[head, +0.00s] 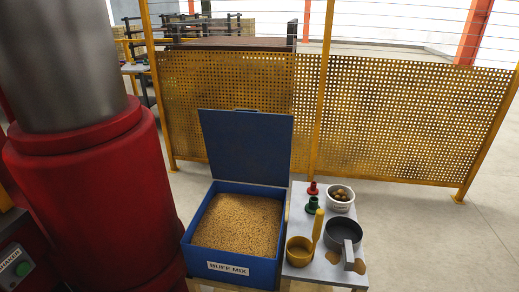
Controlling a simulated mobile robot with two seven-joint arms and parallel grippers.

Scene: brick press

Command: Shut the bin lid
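A blue bin (188,254) labelled "BUFF MIX" stands in the lower middle of the head view, filled with a tan granular mix (238,224). Its blue lid (247,147) is open, standing up at the back edge and leaning slightly back toward the yellow mesh fence. Neither of my grippers shows in this view.
A small light table (297,272) right of the bin holds a yellow scoop (300,252), a dark pan (343,233), a white bowl (340,200) and small red and green items (312,203). A red machine column (95,190) stands close at left. Yellow mesh fence (400,120) runs behind.

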